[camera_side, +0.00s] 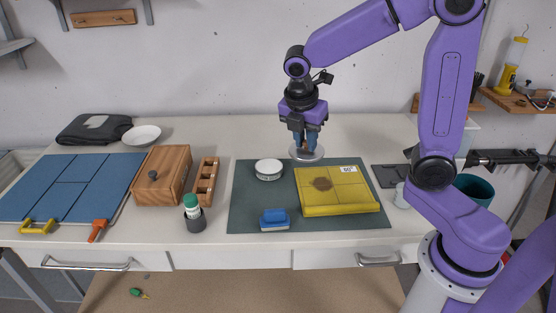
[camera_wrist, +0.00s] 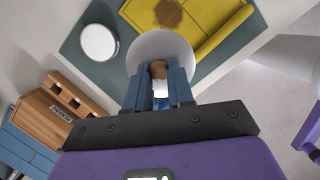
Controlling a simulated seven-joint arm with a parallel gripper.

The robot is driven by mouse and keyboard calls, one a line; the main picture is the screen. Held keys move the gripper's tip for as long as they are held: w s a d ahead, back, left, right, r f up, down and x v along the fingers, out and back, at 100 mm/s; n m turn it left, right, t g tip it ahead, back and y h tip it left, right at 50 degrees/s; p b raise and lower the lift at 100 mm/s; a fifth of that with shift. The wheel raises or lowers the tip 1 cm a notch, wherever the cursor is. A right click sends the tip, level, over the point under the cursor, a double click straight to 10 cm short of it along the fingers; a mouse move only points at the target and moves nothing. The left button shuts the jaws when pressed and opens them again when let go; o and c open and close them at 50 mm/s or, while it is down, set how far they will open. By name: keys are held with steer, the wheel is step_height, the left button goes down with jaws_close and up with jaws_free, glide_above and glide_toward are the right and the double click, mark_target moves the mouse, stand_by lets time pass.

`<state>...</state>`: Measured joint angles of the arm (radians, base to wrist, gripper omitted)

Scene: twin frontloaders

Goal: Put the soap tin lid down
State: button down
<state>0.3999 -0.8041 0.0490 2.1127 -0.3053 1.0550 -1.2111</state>
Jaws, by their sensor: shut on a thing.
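My gripper (camera_side: 306,143) is shut on the brown knob of the soap tin lid (camera_side: 315,155), a round pale grey disc. It holds the lid roughly level, near the back edge of the green mat; whether the lid touches anything below cannot be told. In the wrist view the gripper's blue fingers (camera_wrist: 159,82) close on the knob, and the lid (camera_wrist: 150,45) spreads beyond them. The round white soap tin (camera_side: 268,170) stands on the mat, to the left of the lid and apart from it. It also shows in the wrist view (camera_wrist: 99,42).
The green mat (camera_side: 245,205) also bears a yellow folded cloth-like block (camera_side: 345,200) with a brown stain and a blue brush-like block (camera_side: 274,218). A wooden box (camera_side: 162,175), a slotted wooden rack (camera_side: 203,182) and a green-capped bottle (camera_side: 192,207) stand left. Bare table lies behind the mat.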

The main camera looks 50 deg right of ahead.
steer(key=s+a+f, duration=0.2)
steer(key=s+a, duration=0.2)
steer(key=a, duration=0.3)
glide_above(252, 198)
steer(key=s, duration=0.1)
steer(key=shift+n, duration=0.4)
steer(key=f, duration=0.6)
steer(key=a+f, duration=0.1)
steer(key=f, duration=0.2)
steer(key=shift+w+f, duration=0.2)
steer(key=shift+f, duration=0.1)
steer(key=shift+w+f, duration=0.1)
steer(key=shift+f, duration=1.5)
steer(key=shift+f, duration=0.15)
steer(key=c, duration=1)
jaws_free()
